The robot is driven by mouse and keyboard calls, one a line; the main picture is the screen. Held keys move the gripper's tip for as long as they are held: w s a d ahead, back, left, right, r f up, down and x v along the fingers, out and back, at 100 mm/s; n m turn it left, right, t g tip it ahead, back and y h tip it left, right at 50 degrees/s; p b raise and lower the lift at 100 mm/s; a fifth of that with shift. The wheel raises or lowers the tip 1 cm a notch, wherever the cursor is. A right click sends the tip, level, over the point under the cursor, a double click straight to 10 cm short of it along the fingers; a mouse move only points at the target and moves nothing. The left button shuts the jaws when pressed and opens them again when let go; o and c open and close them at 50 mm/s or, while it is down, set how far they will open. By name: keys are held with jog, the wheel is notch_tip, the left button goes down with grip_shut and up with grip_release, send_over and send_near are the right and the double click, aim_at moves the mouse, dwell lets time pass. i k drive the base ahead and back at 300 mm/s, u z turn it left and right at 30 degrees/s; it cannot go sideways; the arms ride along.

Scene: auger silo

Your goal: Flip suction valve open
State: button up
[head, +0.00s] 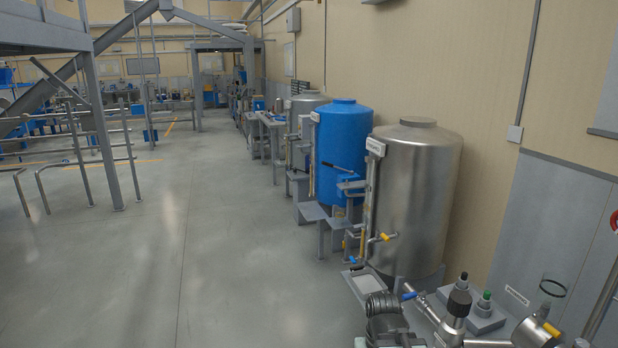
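I cannot tell for certain which valve is the suction valve. A small blue lever handle (410,295) sits on metal pipework at the bottom, right of centre. A yellow lever handle (551,329) sits on a metal fitting at the bottom right. Another yellow handle (384,237) is on the outlet pipe low on the steel tank (418,190). All are too small to read open or closed surely. My gripper does not show in the head view.
A dark ribbed body (382,308) and a black-topped metal fitting (459,299) stand at the bottom. A green button (486,296) sits beside them. A blue tank (342,140) stands behind the steel one, along the wall. Railings (85,150) stand left; the middle floor (215,240) is clear.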

aim_at(412, 295)
jog(key=z, duration=1.05)
jog(key=k, duration=0.65)
jog(key=u, duration=0.1)
jog(key=i, duration=0.85)
jog(key=u, duration=0.75)
jog(key=i, duration=1.2)
jog(key=u, duration=0.8)
jog(key=k, duration=0.9)
jog(key=u, duration=0.1)
